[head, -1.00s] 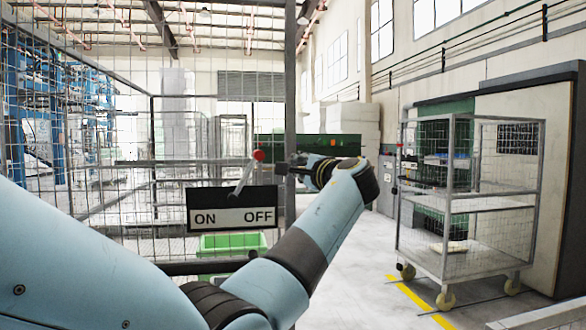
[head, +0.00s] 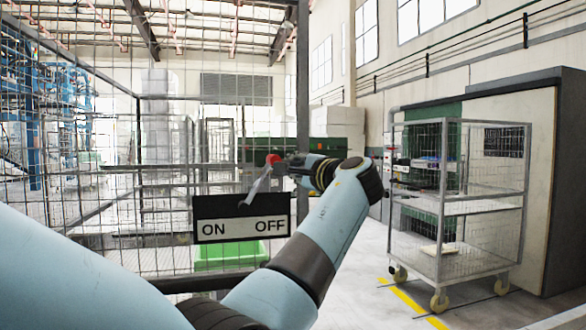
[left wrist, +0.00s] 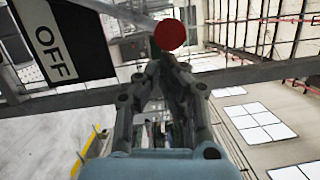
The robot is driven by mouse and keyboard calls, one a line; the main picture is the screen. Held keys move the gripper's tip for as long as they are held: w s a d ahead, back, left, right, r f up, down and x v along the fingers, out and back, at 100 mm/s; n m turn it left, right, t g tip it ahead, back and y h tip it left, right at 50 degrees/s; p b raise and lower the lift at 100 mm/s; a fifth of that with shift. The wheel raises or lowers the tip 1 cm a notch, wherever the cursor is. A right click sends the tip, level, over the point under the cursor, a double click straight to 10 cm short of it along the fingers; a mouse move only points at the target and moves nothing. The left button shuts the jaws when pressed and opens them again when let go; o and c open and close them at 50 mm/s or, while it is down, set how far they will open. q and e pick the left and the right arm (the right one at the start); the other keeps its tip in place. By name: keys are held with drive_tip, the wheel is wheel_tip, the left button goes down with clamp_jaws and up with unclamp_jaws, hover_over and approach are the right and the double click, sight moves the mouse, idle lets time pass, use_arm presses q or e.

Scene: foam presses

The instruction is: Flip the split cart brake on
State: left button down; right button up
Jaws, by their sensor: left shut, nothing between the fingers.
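The brake lever (head: 256,187) has a red knob (head: 272,158) and stands over a black and white plate (head: 240,229) marked ON at left and OFF at right. The lever leans right, towards OFF. My left gripper (head: 282,167) is shut and empty, just right of the knob in the head view; I cannot tell whether they touch. In the left wrist view the red knob (left wrist: 169,35) is just beyond the closed fingertips (left wrist: 165,56), and part of the OFF side of the plate (left wrist: 57,50) shows. My right gripper is not in view.
A wire mesh fence (head: 90,150) stands behind the plate. A green crate (head: 225,257) is below it. A wire cage trolley (head: 440,215) stands at right, beside a large cabinet (head: 545,180). Bare floor lies between the arm and the trolley.

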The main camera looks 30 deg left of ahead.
use_arm(q)
drive_tip(key=shift+s+a+r+n, duration=0.3)
drive_tip(key=shift+r+n, duration=0.15)
drive_tip(key=shift+n, duration=0.15)
drive_tip(key=shift+s+a+r+n+h+p, duration=0.45)
drive_tip(key=shift+s+a+r+n+p, duration=0.1)
drive_tip(key=shift+s+a+n, duration=1.05)
drive_tip(key=shift+s+a+r+n+h+p, duration=0.4)
drive_tip(key=shift+s+a+r+n+h, duration=0.15)
drive_tip(key=shift+s+a+n, duration=1.1)
drive_tip(key=shift+s+a+r+n+h+p, duration=0.5)
drive_tip(key=shift+s+a+n, duration=0.75)
drive_tip(key=shift+s, duration=0.65)
